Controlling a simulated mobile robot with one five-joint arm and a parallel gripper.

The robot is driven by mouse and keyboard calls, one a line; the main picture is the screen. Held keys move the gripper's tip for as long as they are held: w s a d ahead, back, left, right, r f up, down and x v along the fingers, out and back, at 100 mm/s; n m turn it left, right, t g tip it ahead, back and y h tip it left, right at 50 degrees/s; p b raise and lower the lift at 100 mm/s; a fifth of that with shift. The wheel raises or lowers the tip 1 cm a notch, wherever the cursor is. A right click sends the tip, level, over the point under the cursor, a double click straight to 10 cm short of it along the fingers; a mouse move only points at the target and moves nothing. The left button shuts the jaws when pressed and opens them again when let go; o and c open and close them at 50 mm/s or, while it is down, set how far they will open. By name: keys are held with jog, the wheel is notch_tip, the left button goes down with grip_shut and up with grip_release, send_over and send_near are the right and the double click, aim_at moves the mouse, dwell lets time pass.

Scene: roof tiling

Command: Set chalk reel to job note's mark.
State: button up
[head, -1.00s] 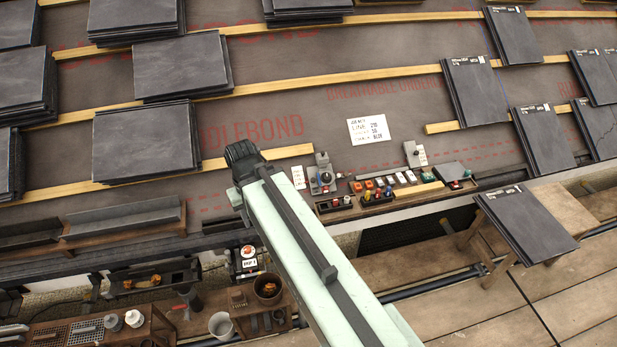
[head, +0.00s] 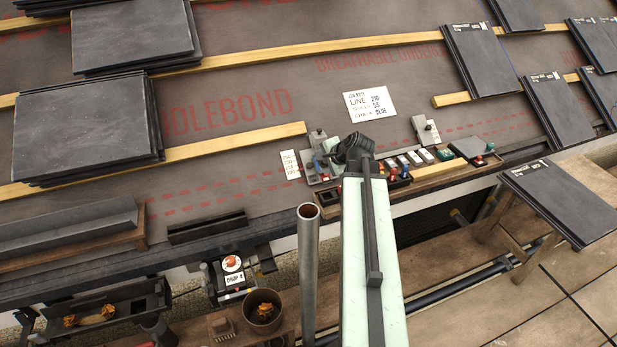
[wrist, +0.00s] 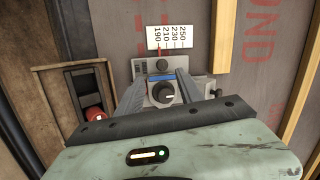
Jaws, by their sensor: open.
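The job note (head: 369,104) is a white card on the underlay; it appears to read line 210 and chalk blue, with a middle line too small to be sure of. The chalk reel appears to be the grey unit (head: 318,160), partly hidden behind my arm's end. In the wrist view it has a large black knob (wrist: 163,93) with a white mark pointing right. A white scale card (wrist: 169,37) reads 190, 210, 230, 250; a red pointer (wrist: 159,50) stands by 190. My gripper (wrist: 161,82) is open, its fingers either side of the knob; contact is unclear.
A wooden tray with a red item (wrist: 95,115) lies left of the unit in the wrist view. Small coloured items (head: 415,159) line the ledge to the right. A vertical grey pipe (head: 308,260) stands left of my arm. Battens and slate stacks (head: 85,128) surround the area.

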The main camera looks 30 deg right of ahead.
aim_at(310, 165)
jog(key=b+x, duration=0.5)
jog(key=x, duration=0.3)
jog(key=shift+w+d, duration=0.15)
jog(key=shift+w, duration=0.05)
jog(key=shift+r, duration=0.15)
grip_shut()
dwell(1.0)
